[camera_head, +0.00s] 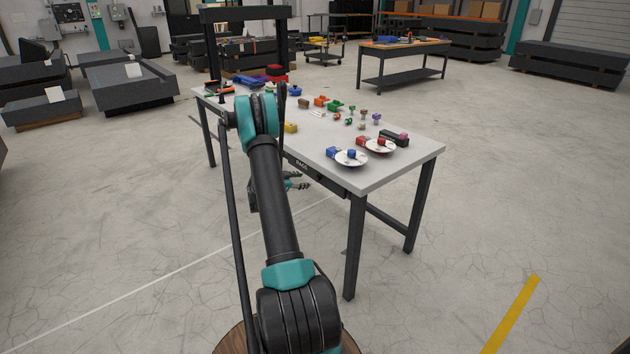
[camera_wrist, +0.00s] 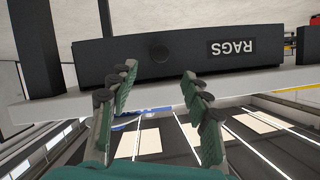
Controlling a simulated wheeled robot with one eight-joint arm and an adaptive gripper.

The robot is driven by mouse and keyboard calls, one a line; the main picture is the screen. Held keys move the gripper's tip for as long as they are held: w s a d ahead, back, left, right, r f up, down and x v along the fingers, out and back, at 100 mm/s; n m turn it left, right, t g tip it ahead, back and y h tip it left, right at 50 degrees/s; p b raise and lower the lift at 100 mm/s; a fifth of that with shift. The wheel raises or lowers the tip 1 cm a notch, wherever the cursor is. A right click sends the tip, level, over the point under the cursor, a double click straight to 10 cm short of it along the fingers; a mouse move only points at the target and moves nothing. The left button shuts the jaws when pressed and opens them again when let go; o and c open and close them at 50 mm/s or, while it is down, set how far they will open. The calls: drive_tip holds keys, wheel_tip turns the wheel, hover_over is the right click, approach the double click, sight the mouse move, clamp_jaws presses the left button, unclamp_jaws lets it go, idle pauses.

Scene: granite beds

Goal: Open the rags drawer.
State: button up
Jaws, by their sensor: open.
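The rags drawer has a dark front with a white "RAGS" label under the workbench top, seen in the head view (camera_head: 322,176); it looks shut. The knob is not visibly touched. In the head view my gripper (camera_head: 299,181) is just in front of the drawer, partly hidden by my arm.
The pale workbench top (camera_head: 400,168) holds two white plates, colored blocks and several small items. A dark table leg (camera_head: 355,245) stands right of the drawer. Another dark front with a red item (camera_wrist: 308,42) lies right in the wrist view. The floor in front is clear.

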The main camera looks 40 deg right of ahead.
sight(316, 179)
drive_tip(key=x, duration=0.9)
clamp_jaws()
